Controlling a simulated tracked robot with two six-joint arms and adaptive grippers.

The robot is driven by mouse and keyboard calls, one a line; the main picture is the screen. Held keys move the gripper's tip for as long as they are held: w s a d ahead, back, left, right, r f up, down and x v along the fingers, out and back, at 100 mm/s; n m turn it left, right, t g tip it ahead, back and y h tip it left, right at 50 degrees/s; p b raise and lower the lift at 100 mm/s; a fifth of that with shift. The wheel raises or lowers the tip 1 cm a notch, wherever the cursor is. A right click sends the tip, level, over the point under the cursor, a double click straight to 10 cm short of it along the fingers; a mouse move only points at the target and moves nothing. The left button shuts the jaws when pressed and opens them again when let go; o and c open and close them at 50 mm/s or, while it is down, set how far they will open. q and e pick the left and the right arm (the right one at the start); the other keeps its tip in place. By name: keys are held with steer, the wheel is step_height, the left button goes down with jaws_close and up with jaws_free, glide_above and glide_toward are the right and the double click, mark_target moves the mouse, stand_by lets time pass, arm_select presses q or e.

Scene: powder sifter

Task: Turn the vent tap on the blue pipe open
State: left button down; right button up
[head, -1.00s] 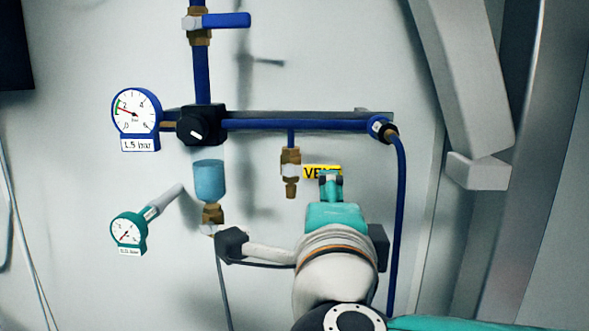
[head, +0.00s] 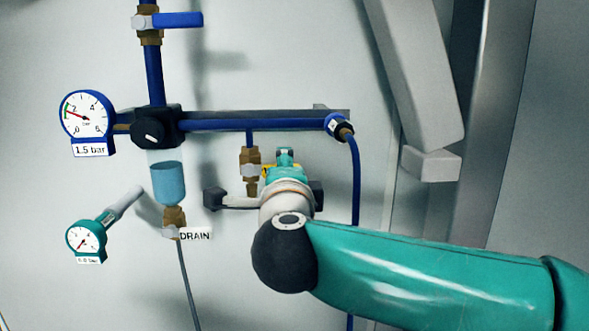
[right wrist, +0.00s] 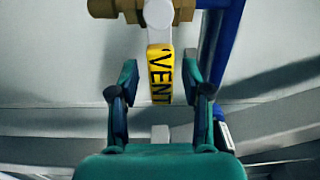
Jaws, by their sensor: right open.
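The vent tap (head: 249,171) is a brass valve hanging below the horizontal blue pipe (head: 230,125). Its yellow lever (right wrist: 160,76), marked VENT, points right, across the vertical brass body. In the head view only slivers of yellow show, the rest being hidden by my right gripper (head: 285,155). In the right wrist view my right gripper (right wrist: 159,72) is open, its teal fingers on either side of the lever. A gap shows between the lever and each finger. My left gripper is not in view.
A blue-handled valve (head: 168,20) sits top left, with a pressure gauge (head: 87,117) and a black regulator knob (head: 154,132) below. A blue filter bowl (head: 168,184) above the DRAIN label (head: 195,235) hangs left of the vent. A blue hose (head: 356,190) runs down on the right.

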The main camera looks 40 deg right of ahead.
jaws_close()
